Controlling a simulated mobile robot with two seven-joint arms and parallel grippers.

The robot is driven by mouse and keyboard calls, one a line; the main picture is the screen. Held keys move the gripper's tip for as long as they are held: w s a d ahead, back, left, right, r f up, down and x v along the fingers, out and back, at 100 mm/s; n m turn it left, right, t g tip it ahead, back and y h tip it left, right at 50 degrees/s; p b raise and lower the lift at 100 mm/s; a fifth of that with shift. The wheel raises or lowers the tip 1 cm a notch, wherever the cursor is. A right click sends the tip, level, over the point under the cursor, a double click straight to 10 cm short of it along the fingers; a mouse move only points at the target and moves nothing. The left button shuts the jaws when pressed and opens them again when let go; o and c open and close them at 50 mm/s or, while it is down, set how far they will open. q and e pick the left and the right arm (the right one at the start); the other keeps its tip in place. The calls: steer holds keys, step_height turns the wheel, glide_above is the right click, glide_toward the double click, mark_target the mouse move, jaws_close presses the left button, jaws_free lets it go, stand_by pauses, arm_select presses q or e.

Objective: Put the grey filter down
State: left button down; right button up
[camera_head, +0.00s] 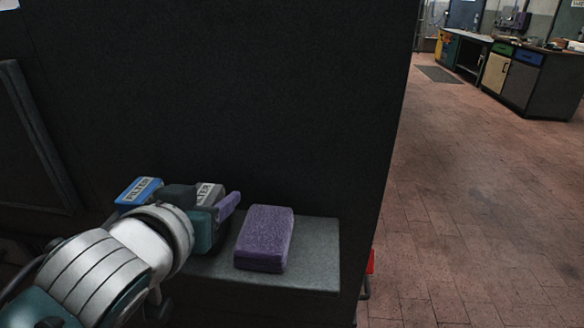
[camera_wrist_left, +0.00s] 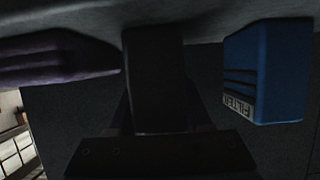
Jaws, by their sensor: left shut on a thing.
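The grey filter (camera_head: 209,193) is at the left part of a grey shelf (camera_head: 315,262), partly hidden by my left gripper (camera_head: 206,212). Its pale label shows in the head view. My left gripper is shut on it. In the left wrist view, the grey filter (camera_wrist_left: 154,75) is a dark block in the middle, close to the shelf surface at the top of that picture. I cannot tell whether it touches the shelf. My right gripper is not in view.
A blue filter (camera_head: 139,191) stands to the left of the grey one; it also shows in the left wrist view (camera_wrist_left: 270,70). A purple block (camera_head: 265,238) lies on the shelf to the right. A dark panel (camera_head: 230,90) rises behind. The shelf's right end is bare.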

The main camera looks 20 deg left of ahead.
arm_select(q)
steer(key=shift+w+a+r, duration=0.1)
steer(key=shift+w+r, duration=0.05)
steer(key=shift+w, duration=0.05)
steer(key=shift+s, duration=0.15)
steer(key=shift+c, duration=1.7)
jaws_free()
steer(key=p+v, duration=0.1)
steer(key=v, duration=1.1)
steer(key=s+d+f+m+g+h, duration=0.1)
steer(key=s+f+m+g, duration=0.1)
steer(key=s+g, duration=0.2)
steer(key=s+d+f+m+g+h, duration=0.2)
steer(key=s+g, duration=0.3)
steer(key=s, duration=0.4)
steer(key=shift+d+f+m, duration=0.3)
steer(key=shift+f, duration=0.35)
